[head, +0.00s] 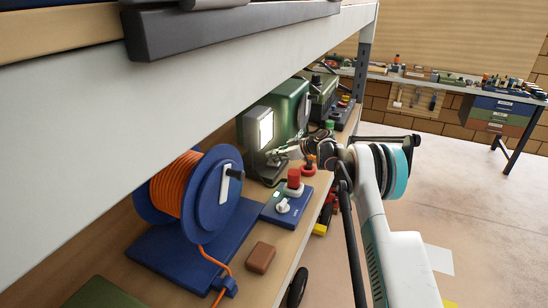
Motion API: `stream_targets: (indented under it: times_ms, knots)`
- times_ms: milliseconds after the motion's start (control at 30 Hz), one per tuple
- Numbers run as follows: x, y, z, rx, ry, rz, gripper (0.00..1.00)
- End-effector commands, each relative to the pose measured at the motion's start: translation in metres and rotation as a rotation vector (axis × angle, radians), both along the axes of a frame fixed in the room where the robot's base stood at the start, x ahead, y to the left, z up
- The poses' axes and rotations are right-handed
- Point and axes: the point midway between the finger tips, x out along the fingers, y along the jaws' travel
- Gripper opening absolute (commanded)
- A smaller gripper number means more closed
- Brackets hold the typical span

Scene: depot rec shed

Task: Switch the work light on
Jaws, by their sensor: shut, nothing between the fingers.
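The work light (266,128) stands on the lower shelf, in front of a green case. Its square face is bright white and looks lit. Its dark base (268,172) sits on the shelf, partly hidden by my gripper. My gripper (275,155) is shut and empty, just below and to the right of the lit face. It is close to the light's base; I cannot tell whether it touches it. The light's switch cannot be made out.
A blue reel of orange cable (190,195) and a blue control box (286,206) with a white knob and red top stand nearer. A brown block (261,257) lies near the shelf's front edge. An upper shelf (190,95) hangs overhead. Open floor (475,200) lies to the right.

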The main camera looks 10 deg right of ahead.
Motion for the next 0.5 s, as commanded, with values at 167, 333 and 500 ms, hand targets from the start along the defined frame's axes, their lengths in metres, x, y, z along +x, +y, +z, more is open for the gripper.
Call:
stream_targets:
  times_ms: [167,333,500]
  knots:
    - [-0.001,-0.002,0.0,0.001,-0.001,-0.001,0.0]
    - [-0.005,-0.008,-0.001,0.001,0.0,-0.001,0.0]
    - [-0.009,-0.013,-0.002,0.001,0.0,0.0,0.0]
